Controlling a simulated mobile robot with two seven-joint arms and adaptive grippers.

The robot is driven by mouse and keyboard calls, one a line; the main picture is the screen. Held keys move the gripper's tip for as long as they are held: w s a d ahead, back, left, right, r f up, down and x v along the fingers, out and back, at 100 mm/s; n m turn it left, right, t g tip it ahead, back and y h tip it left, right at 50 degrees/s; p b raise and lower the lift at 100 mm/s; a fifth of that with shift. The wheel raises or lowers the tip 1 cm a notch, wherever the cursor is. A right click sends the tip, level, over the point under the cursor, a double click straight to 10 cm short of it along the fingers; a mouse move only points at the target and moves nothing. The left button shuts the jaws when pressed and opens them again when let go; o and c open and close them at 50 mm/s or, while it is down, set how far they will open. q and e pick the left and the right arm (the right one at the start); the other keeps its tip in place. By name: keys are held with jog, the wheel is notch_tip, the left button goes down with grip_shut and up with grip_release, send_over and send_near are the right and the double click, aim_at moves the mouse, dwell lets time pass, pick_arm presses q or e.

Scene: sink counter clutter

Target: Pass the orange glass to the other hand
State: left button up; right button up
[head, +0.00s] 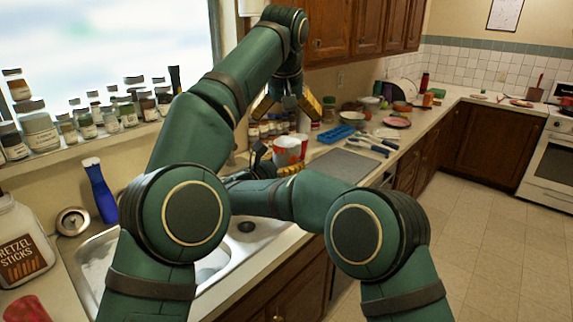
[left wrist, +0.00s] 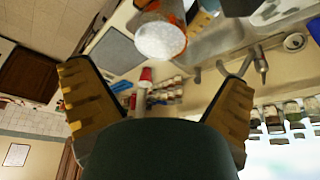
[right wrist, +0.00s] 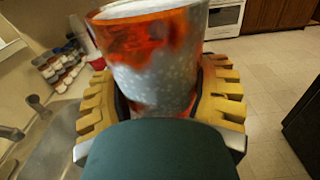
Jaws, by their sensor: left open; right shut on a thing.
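The orange glass (right wrist: 155,60) is a see-through orange tumbler with a whitish, speckled look, filling the middle of the right wrist view. My right gripper (right wrist: 160,95) is shut on it, with a yellow finger on each side. In the head view the glass (head: 287,149) is held above the counter by the sink, and my right gripper (head: 285,170) is partly hidden by my arm. My left gripper (head: 291,106) is open and empty, pointing down above the glass. In the left wrist view the glass (left wrist: 162,36) lies beyond the spread fingers of my left gripper (left wrist: 155,100), apart from them.
The sink (head: 100,262) is below my arms. A pretzel jar (head: 22,245) and a blue bottle (head: 99,190) stand at left. Jars line the window sill (head: 75,148). A blue tray (head: 335,134) and a grey board (head: 343,165) lie on the counter behind the glass. Wall cabinets (head: 345,30) hang near my left gripper.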

pick_arm(q)
jog(key=w+a+f+n+t+y, duration=0.1)
jog(key=w+a, duration=0.1)
jog(key=a, duration=0.5)
jog(key=w+a+n, duration=0.1)
jog(key=w+a, duration=0.2)
jog(key=a, duration=0.3)
notch_tip(320, 180, down, 16)
jog(key=s+a+m+h, duration=0.3)
jog(key=m, duration=0.2)
jog(key=s+d+f+n+h, duration=0.1)
jog(key=s+f, duration=0.7)
jog(key=s, duration=0.3)
jog(key=s+d+f+n+h, duration=0.1)
jog(key=s+f, duration=0.7)
jog(key=s, duration=0.4)
jog(key=s+d+f+n+g, duration=0.1)
jog(key=s+d+f, duration=0.1)
jog(key=f, duration=0.5)
jog(key=s+d+f+n+g, duration=0.1)
jog(key=s+d+f, duration=0.1)
jog(key=s+f, duration=0.3)
jog(key=s+d+f+n+g, duration=0.1)
jog(key=s+d+f, duration=0.2)
jog(key=f, duration=0.7)
jog(key=shift+s+g, duration=0.15)
jog(key=shift+g, duration=0.25)
